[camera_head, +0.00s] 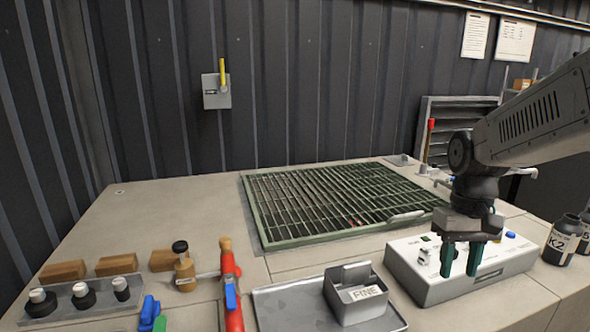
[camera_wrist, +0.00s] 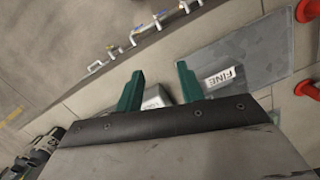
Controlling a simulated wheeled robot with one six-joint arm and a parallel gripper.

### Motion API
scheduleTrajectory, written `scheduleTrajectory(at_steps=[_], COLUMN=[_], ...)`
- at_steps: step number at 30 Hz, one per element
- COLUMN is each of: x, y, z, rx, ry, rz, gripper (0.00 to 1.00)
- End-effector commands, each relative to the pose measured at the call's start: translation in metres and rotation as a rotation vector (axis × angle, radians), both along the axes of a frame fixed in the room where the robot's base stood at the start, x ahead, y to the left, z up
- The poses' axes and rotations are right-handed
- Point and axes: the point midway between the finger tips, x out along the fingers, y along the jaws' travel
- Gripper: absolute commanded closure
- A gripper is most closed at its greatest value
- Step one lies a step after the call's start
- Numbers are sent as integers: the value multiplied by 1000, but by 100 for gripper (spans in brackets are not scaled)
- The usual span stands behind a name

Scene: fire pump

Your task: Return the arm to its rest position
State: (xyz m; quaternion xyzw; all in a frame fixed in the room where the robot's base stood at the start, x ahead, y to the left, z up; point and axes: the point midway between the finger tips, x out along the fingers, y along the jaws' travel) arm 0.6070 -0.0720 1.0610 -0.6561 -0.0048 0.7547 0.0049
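My arm (camera_head: 535,110) reaches in from the right in the head view. My gripper (camera_head: 461,262) points down over the white control box (camera_head: 515,262), in front of its top. The wrist view also shows my gripper (camera_wrist: 160,90) with both green fingers spread. Whether the fingertips touch the box cannot be told.
A metal tray (camera_head: 275,308) holds a box labelled FINE (camera_head: 360,305). A green grate (camera_head: 300,238) lies behind. Dark K2 bottles (camera_head: 563,240) stand right. The bench's back left is clear.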

Motion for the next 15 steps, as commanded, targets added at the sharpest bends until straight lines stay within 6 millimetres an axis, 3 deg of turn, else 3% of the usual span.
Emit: scheduleTrajectory(at_steps=[3,9,15], x=[-51,-126,-175], y=[12,28,37], z=[15,24,26], rx=[-8,-17,-19], ry=[-25,-80,-165], rz=[-23,-44,-26], gripper=[62,62,62])
